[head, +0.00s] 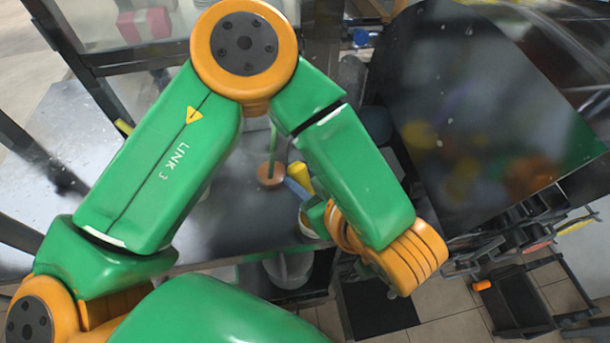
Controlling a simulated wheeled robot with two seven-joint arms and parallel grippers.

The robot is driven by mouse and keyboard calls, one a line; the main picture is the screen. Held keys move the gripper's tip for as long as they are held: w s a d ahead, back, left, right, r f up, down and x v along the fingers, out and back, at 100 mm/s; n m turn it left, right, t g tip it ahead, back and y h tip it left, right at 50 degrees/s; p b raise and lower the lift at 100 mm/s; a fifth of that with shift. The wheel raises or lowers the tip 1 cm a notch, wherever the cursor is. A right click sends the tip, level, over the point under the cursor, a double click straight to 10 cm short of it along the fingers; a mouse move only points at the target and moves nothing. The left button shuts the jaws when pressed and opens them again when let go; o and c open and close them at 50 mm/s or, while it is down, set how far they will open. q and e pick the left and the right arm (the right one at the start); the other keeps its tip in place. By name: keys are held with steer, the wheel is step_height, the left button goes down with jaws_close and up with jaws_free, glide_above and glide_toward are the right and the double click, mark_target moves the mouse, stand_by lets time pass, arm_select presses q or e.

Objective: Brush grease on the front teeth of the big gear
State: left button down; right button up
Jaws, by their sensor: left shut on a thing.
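My left arm comes in from the left and crosses the view. My right gripper is not in view.
A black cart (515,305) with an orange grip stands on the tiled floor (450,315) at lower right.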

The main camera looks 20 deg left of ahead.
mark_target(304, 186)
arm_select(q)
steer(key=shift+f+b, duration=0.25)
steer(key=shift+b, duration=0.25)
stand_by(0.9)
stand_by(0.4)
step_height(304, 186, up, 7)
steer(key=p, duration=0.5)
steer(key=shift+r, duration=0.15)
